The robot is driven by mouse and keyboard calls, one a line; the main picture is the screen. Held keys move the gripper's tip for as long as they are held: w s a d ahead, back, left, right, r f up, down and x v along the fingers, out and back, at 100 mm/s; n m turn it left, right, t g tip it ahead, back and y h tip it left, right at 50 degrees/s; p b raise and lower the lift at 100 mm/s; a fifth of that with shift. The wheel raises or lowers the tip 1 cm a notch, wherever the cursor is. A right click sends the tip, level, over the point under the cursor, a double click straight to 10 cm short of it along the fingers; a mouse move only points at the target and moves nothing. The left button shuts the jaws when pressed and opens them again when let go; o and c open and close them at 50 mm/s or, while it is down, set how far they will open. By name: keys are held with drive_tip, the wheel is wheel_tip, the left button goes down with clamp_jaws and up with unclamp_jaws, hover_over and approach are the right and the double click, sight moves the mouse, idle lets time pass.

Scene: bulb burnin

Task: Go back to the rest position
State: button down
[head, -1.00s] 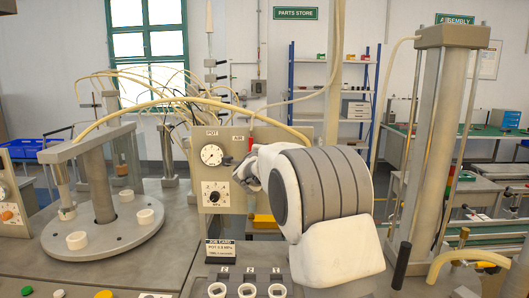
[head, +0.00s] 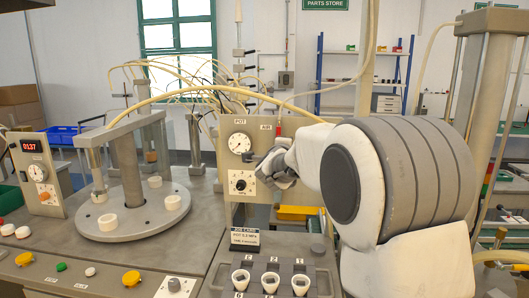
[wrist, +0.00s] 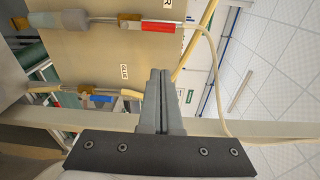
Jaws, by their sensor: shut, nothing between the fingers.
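My arm reaches up at the right of the head view, and its thick grey and white link hides part of the bench behind it. The panel carries a round gauge (head: 239,143) above a black knob (head: 241,183). In the wrist view the panel (wrist: 110,55) shows fittings with a red sleeve (wrist: 158,27) and a blue one (wrist: 101,98).
A round turntable (head: 130,222) with white cups stands on the bench at left. A job card (head: 247,238) and a rack of numbered white cups (head: 270,282) are in front of the panel. A tall press column (head: 490,70) stands at right. Hoses arch behind.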

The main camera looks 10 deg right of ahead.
drive_tip(key=s+a+n+g+y+p, duration=0.15)
drive_tip(key=s+a+n+y, duration=0.25)
drive_tip(key=s+n, duration=0.4)
drive_tip(key=s+a+n+g+y, duration=0.25)
drive_tip(key=s+n, duration=0.25)
drive_tip(key=s, duration=0.5)
drive_tip(key=s+d+f+n+g, duration=0.1)
drive_tip(key=s+f+n+g, duration=0.1)
drive_tip(key=s, duration=0.7)
drive_tip(key=s+f+n+g, duration=0.2)
drive_tip(key=s+f+n, duration=0.2)
drive_tip(key=s, duration=0.5)
drive_tip(key=s+d+f+n+g+p, duration=0.1)
drive_tip(key=s+f+n+g, duration=0.2)
drive_tip(key=s, duration=0.6)
drive_tip(key=shift+d+f, duration=0.35)
drive_tip(key=shift+f, duration=0.6)
drive_tip(key=shift+s+h, duration=0.1)
drive_tip(key=shift+h, duration=0.15)
